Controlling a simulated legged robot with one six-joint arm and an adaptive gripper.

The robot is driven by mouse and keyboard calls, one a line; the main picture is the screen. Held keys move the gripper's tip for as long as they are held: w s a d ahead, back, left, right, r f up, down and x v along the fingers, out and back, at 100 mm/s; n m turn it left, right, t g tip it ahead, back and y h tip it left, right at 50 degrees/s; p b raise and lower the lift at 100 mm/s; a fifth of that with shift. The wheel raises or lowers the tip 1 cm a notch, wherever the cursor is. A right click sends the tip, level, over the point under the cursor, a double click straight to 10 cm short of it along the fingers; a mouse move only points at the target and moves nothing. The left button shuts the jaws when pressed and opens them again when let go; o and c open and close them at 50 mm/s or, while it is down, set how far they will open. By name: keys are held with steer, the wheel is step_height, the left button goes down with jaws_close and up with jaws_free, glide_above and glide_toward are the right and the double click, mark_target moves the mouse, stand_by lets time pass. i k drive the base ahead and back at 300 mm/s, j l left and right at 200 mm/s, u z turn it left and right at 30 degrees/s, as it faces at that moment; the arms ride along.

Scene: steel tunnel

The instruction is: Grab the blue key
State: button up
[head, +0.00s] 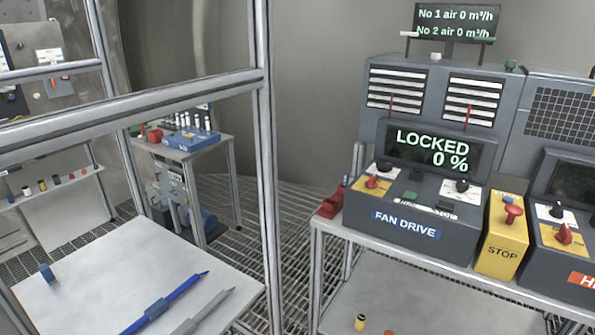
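I cannot make out for certain which thing is the blue key. A small upright blue piece (47,273) stands near the left edge of the pale table at lower left. A long blue bar (182,290) with a blue block around its middle lies on the same table, beside a similar grey bar (203,311). Two small blue marks show near the fan drive's yellow STOP box (502,245), too small to tell. My gripper is not in view.
A metal frame post (265,150) and rails stand in front of the left table (80,300). The FAN DRIVE console (410,205) reads LOCKED 0 % on a bench at right. A back table (185,150) holds a blue case (190,140). Grated floor (300,215) lies between.

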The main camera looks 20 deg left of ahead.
mark_target(346, 176)
steer(key=i+j+u, duration=0.25)
steer(key=i+u, duration=0.25)
steer(key=i, duration=0.25)
steer(key=i+l, duration=0.1)
steer(key=i, duration=0.2)
steer(key=i+l+u, duration=0.15)
steer(key=i+j, duration=0.05)
steer(key=i, duration=0.05)
